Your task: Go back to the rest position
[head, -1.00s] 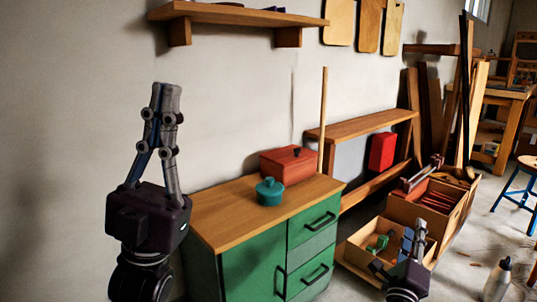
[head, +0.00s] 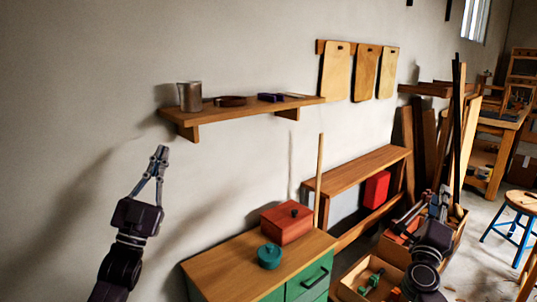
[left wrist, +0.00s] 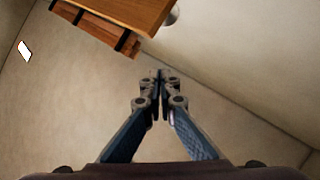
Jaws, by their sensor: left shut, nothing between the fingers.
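My left gripper (head: 162,153) is raised in front of the bare wall in the head view, below and left of the wall shelf. Its fingers point up, their tips together and empty. In the left wrist view the closed fingertips (left wrist: 159,76) show in the middle with nothing between them. My right gripper (head: 441,194) is at the lower right of the head view, in front of the wooden boxes. Its fingers point up and are small and dark against the clutter; whether they are parted is unclear.
The wall shelf (head: 240,111) bears a metal cup (head: 190,96) and small items. Below stands a green cabinet with a wooden top (head: 228,268), holding a red box (head: 287,222) and a teal pot (head: 269,256). A stool (head: 520,203) stands at right. The wall at left is clear.

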